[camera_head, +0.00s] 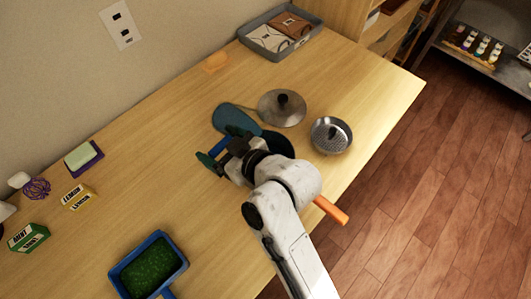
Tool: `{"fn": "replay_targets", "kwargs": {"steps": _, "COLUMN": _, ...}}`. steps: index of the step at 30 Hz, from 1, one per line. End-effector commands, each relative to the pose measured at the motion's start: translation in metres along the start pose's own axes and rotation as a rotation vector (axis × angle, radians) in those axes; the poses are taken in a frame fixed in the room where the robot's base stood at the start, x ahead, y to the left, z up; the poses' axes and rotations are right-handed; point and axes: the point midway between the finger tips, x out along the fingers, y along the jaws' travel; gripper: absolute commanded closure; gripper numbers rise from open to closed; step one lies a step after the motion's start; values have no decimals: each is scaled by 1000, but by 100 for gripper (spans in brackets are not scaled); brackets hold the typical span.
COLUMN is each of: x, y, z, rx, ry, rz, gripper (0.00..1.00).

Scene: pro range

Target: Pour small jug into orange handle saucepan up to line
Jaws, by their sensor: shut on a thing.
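My gripper (221,147) is above the middle of the table, shut on a small blue thing (220,148). Only a blue strip of it shows between the fingers. It may be the small jug, but its shape and contents are hidden. An orange handle (331,210) sticks out to the right from behind my arm, near the table's front edge. The saucepan body it may belong to is hidden by my arm, and so is any fill line. A dark round shape (278,145) shows just behind my wrist; I cannot tell what it is.
A metal lid (281,108) with a black knob, a teal mitt-like piece (232,117) and a metal perforated bowl (330,135) lie close around my gripper. A blue-rimmed tray (117,277) is front left. A grey tray (253,44) is at the back. The table's left middle is mostly clear.

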Motion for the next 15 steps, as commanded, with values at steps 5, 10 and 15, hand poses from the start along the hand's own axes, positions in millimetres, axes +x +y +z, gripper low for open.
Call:
{"fn": "replay_targets", "kwargs": {"steps": 5, "x": 0, "y": 0, "z": 0, "rx": -1, "ry": 12, "rz": 1, "gripper": 73}}
{"fn": "replay_targets", "kwargs": {"steps": 10, "x": 1, "y": 0, "z": 1, "rx": -1, "ry": 21, "rz": 1, "gripper": 73}}
{"fn": "replay_targets", "kwargs": {"steps": 15, "x": 1, "y": 0, "z": 1, "rx": -1, "ry": 29, "rz": 1, "gripper": 73}}
